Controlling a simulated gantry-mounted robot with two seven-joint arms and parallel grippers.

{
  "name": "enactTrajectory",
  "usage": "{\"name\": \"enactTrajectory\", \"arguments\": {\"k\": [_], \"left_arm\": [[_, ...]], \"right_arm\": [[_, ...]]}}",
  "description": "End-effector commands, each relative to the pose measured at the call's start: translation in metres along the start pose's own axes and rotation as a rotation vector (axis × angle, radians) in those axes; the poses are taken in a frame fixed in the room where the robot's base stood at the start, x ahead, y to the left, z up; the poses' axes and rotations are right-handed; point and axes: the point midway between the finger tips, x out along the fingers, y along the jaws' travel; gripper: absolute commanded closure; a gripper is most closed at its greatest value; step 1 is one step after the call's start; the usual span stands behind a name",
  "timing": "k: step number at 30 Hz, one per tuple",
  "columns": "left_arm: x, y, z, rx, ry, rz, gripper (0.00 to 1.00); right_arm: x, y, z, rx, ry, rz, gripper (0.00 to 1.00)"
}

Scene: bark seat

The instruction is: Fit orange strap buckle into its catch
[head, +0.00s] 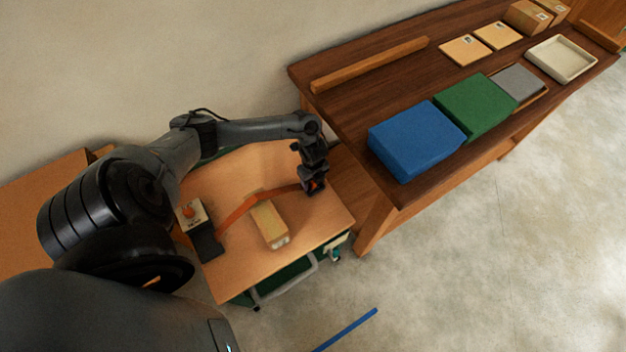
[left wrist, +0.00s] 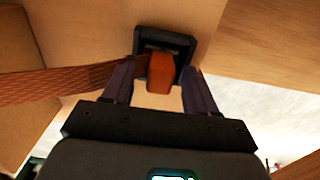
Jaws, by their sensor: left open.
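The orange strap (head: 242,210) runs across a cream block (head: 269,222) on the cart top towards my left gripper (head: 314,187). In the left wrist view the strap (left wrist: 60,84) comes in from the left to the orange buckle (left wrist: 160,74). The buckle's far end overlaps the opening of the black catch (left wrist: 188,44); how deep it sits is hidden. My left gripper (left wrist: 160,84) is open, one finger on each side of the buckle, with a visible gap at the right finger. My right gripper is not in view.
A dark fixture (head: 206,242) and a pale box with an orange knob (head: 190,212) stand at the cart's left. A dark wooden table (head: 350,110) with blue (head: 415,140) and green (head: 475,106) blocks stands at the right. A blue bar (head: 347,329) lies on the floor.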

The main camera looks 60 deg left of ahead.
Motion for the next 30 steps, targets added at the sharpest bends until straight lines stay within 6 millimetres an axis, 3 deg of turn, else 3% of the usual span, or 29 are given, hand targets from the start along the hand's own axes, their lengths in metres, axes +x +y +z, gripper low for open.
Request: {"name": "enactTrajectory", "arguments": {"k": [5,18,25,28,30], "left_arm": [[-0.017,-0.001,0.000,0.001,0.000,-0.003,0.43],[-0.095,-0.001,0.001,0.002,-0.001,-0.003,0.43],[-0.118,-0.001,-0.002,0.001,0.001,-0.004,0.43],[-0.116,-0.002,-0.018,0.011,0.013,-0.028,0.43],[-0.109,-0.005,-0.044,0.020,0.032,-0.071,0.43]], "right_arm": [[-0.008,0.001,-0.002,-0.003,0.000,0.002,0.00],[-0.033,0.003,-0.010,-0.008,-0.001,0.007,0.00],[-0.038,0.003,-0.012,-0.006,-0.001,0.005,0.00],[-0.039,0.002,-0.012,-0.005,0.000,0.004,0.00],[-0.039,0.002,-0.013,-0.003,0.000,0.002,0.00]]}}
